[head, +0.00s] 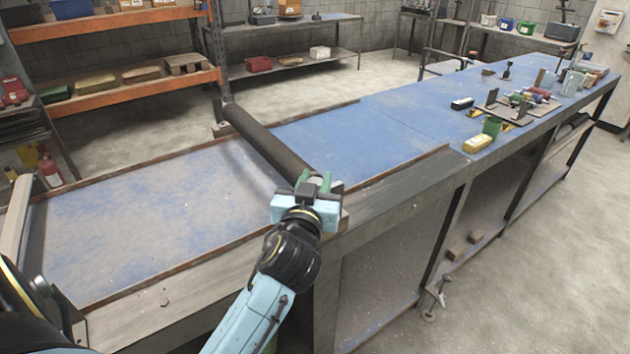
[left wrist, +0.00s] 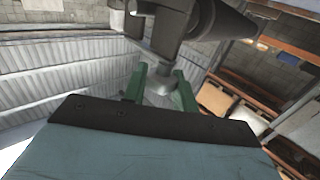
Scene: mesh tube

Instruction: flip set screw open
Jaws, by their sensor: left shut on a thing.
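A long dark roller (head: 265,142) lies across the blue table, with its near end by my left gripper. My left gripper (head: 314,183) is at the table's near edge, with its green fingers at the roller's end mount. In the left wrist view the green fingers (left wrist: 160,88) are shut on a small grey metal piece, the set screw (left wrist: 159,79), below a grey bracket (left wrist: 166,28). The dark roller end (left wrist: 232,24) shows beside the bracket. In the head view the gripper mostly hides the screw. My right gripper is not in view.
The blue table (head: 130,215) is clear left of the roller. An orange shelf (head: 125,85) stands behind.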

